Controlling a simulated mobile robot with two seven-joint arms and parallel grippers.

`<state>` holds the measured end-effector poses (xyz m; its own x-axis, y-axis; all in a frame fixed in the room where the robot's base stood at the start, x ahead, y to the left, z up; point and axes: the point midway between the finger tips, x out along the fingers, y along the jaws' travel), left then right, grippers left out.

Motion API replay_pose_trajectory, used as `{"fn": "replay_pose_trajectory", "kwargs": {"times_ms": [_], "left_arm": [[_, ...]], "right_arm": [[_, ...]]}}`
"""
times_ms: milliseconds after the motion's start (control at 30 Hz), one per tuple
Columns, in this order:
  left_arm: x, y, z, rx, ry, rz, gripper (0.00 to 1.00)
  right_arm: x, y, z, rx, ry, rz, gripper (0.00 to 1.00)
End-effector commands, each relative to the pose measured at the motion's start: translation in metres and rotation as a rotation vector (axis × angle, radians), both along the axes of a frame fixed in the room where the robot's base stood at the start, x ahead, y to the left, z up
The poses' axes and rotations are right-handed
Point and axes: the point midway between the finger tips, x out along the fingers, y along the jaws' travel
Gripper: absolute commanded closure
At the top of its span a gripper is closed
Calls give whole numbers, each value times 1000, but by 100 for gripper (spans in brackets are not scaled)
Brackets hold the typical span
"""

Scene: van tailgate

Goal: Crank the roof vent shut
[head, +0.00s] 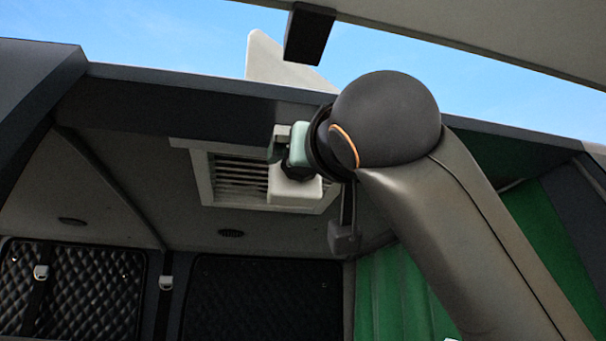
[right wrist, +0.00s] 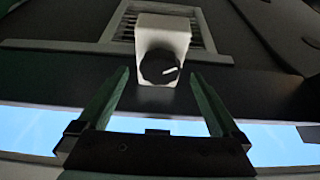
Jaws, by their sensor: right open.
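The roof vent's pale frame and slatted grille (head: 228,178) are set in the van ceiling in the head view. A white lid (head: 272,60) stands tilted up above the roof edge. A white housing (head: 292,190) hangs below the grille. In the right wrist view the housing (right wrist: 163,36) carries a round black knob (right wrist: 159,68) with a white mark. My right gripper (right wrist: 159,76) is open and empty, its two greenish fingers spread either side of the knob. I cannot tell whether they touch it. In the head view my right arm hides much of the gripper. My left gripper is out of view.
The dark roof edge (head: 180,95) crosses in front of the vent. The raised tailgate (head: 470,35) overhangs at the top right, with a dark block (head: 309,36) hanging from it. A green curtain (head: 395,300) hangs inside at the right. Quilted dark panels (head: 80,290) line the back.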

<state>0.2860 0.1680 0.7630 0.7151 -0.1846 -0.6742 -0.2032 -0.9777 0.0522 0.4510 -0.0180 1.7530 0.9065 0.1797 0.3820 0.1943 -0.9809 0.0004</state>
Motion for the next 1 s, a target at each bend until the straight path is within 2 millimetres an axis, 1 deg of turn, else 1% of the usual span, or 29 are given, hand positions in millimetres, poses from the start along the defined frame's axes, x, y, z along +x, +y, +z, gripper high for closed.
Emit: {"fn": "replay_pose_trajectory", "kwargs": {"times_ms": [33,200,533,567,1000], "left_arm": [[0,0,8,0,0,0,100],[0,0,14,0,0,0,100],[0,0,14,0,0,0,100],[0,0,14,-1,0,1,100],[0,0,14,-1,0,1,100]], "right_arm": [[8,1,6,0,3,-2,0],[21,4,10,0,0,0,0],[24,5,10,1,0,0,0],[24,5,10,1,0,0,2],[24,5,10,1,0,0,52]]}}
